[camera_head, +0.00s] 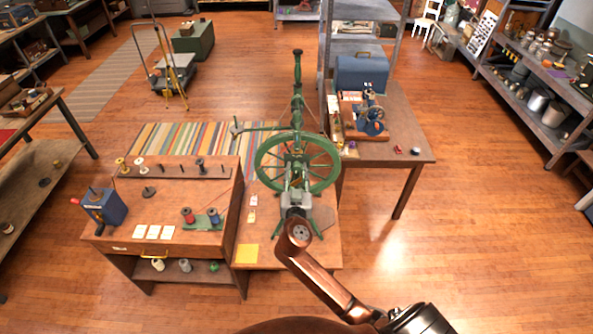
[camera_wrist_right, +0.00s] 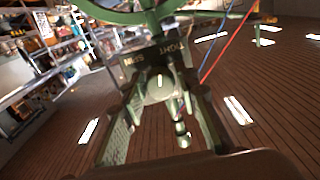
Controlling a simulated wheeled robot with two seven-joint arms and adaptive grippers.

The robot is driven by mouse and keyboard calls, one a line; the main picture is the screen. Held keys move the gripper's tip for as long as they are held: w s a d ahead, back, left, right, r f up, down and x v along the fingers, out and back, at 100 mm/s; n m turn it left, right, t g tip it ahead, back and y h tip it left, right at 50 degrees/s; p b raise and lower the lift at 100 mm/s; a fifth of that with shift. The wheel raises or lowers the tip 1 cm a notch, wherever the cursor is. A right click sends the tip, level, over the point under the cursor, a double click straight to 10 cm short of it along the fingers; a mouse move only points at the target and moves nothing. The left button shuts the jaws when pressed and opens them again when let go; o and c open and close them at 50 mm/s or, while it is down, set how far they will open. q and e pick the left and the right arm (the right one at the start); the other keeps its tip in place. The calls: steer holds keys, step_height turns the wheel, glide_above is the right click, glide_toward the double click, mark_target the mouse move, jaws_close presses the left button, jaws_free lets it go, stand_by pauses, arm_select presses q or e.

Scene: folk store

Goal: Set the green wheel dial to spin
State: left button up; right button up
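The green spinning wheel (camera_head: 297,165) stands on a low wooden table in the middle of the head view. In the right wrist view, its dial (camera_wrist_right: 158,89) is small and round with a pale pointer line, on a dark plate (camera_wrist_right: 152,64). The plate has a "SPIN" label on the left and another label, hard to read, on the right. The pointer points roughly up, between the labels. My right gripper (camera_head: 296,197) is at the wheel's front. Its fingers are apart, one on each side of the dial; contact cannot be told. My left gripper is not in view.
A workbench (camera_head: 222,235) with spools and a blue box (camera_head: 103,207) stands to the left. A table (camera_head: 412,150) with a blue machine (camera_head: 371,118) stands behind right. Thin red and blue lines (camera_wrist_right: 228,45) run near the wheel in the wrist view. The right floor is clear.

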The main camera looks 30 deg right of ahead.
jaws_close()
steer(key=shift+n, duration=1.4)
steer(key=n, duration=0.2)
steer(key=shift+r+n, duration=0.1)
steer(key=shift+n, duration=0.2)
steer(key=n+p, duration=0.2)
steer(key=n, duration=0.2)
steer(key=n+p, duration=0.2)
steer(key=n, duration=0.3)
steer(key=shift+r, duration=0.1)
steer(key=shift+n, duration=0.3)
